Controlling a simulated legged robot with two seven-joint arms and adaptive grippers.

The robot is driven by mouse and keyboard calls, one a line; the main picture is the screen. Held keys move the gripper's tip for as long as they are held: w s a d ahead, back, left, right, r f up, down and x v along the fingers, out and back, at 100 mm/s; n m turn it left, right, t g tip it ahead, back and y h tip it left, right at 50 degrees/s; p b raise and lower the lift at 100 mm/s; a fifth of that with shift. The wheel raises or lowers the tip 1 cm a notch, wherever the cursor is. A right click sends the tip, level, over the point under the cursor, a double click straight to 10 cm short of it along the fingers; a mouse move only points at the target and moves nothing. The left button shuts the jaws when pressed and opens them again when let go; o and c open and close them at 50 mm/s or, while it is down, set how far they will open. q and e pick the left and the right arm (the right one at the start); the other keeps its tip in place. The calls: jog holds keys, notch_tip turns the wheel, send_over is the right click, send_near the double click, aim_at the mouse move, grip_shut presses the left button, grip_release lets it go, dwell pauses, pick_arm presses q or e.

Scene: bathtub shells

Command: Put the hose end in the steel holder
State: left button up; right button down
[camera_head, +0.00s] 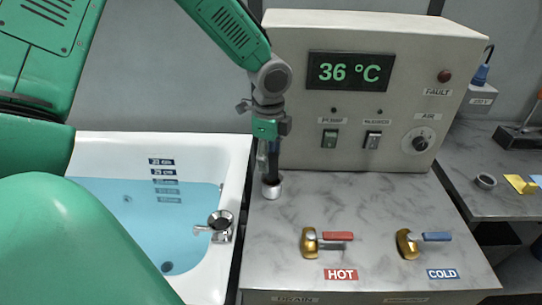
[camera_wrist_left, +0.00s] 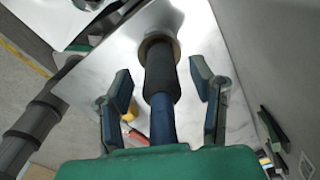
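The steel holder (camera_head: 271,191) is a small metal cup on the marble-look counter, beside the bathtub. The hose end (camera_head: 273,164), a dark grip, stands about upright with its lower tip in the holder. In the left wrist view the hose end (camera_wrist_left: 162,82) is black with a blue part nearer me, and its far tip is within the holder's ring (camera_wrist_left: 159,40). My left gripper (camera_head: 268,148) is above the holder. Its fingers (camera_wrist_left: 161,88) are open on both sides of the hose end, with gaps visible. My right gripper is not in view.
The bathtub (camera_head: 240,165) with blue water and a chrome tap (camera_head: 220,226) lies left. A control box (camera_head: 385,90) reading 36 °C stands close behind. Brass HOT (camera_head: 309,243) and COLD (camera_head: 407,244) valves are in front. The counter between them is clear.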

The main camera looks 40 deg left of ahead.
pick_arm(q)
jog(key=shift+w+d, duration=0.1)
jog(key=shift+d, duration=0.1)
jog(key=shift+d+r, duration=0.1)
jog(key=shift+r, duration=0.2)
notch_tip(320, 180, up, 11)
jog(key=shift+r+p, duration=0.1)
jog(key=shift+p, duration=0.2)
jog(key=shift+r, duration=0.25)
jog(key=shift+f, duration=0.1)
